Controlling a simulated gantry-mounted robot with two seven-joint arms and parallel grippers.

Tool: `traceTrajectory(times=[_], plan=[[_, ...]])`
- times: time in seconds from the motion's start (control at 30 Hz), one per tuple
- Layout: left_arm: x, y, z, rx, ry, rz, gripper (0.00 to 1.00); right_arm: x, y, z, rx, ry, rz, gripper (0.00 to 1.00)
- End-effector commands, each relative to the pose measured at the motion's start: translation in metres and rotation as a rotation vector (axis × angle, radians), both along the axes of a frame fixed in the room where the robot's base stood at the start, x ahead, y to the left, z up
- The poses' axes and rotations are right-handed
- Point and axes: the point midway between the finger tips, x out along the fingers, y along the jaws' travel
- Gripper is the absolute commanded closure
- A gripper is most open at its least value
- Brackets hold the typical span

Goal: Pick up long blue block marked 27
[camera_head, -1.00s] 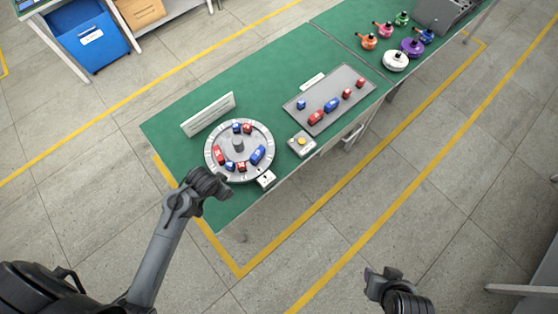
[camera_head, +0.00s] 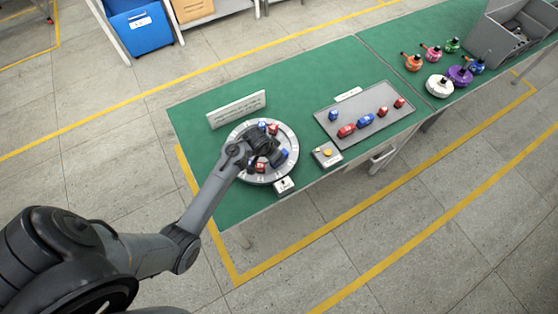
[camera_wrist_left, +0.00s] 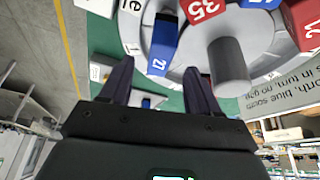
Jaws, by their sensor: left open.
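The long blue block marked 27 (camera_wrist_left: 161,45) lies on the round grey turntable (camera_wrist_left: 183,20) beside its central post (camera_wrist_left: 228,68) in the left wrist view. In the head view, a long blue block (camera_head: 279,158) shows at the right of the turntable (camera_head: 289,138), its number unreadable. My left gripper (camera_head: 264,160) is over the turntable and hides part of it. In the wrist view my left gripper (camera_wrist_left: 159,82) is open, its fingertips apart on either side of the block's near end, with nothing held. I cannot tell the height gap. My right gripper is out of view.
A red block marked 35 (camera_wrist_left: 204,9) and other red and blue blocks share the turntable. A white sign (camera_head: 236,109) stands behind it. A button box (camera_head: 327,154) and grey tray (camera_head: 330,117) with several blocks are to the right.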

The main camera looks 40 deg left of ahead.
Motion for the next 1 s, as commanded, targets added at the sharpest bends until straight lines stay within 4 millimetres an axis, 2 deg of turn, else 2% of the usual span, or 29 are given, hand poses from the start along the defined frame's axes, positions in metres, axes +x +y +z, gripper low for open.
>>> traceTrajectory(times=[0.43, 0.77, 0.87, 1.0], plan=[[0.019, -0.001, -0.042, 0.001, 0.0, 0.0, 0.38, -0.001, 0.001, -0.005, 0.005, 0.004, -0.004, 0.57], [0.021, -0.001, -0.047, 0.002, 0.0, 0.0, 0.38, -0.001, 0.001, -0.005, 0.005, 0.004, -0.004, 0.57], [0.021, -0.001, -0.047, 0.001, 0.0, -0.001, 0.51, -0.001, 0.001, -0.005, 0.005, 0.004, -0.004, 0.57], [0.021, -0.001, -0.047, 0.001, 0.0, 0.0, 0.72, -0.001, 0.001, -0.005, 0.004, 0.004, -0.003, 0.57]])
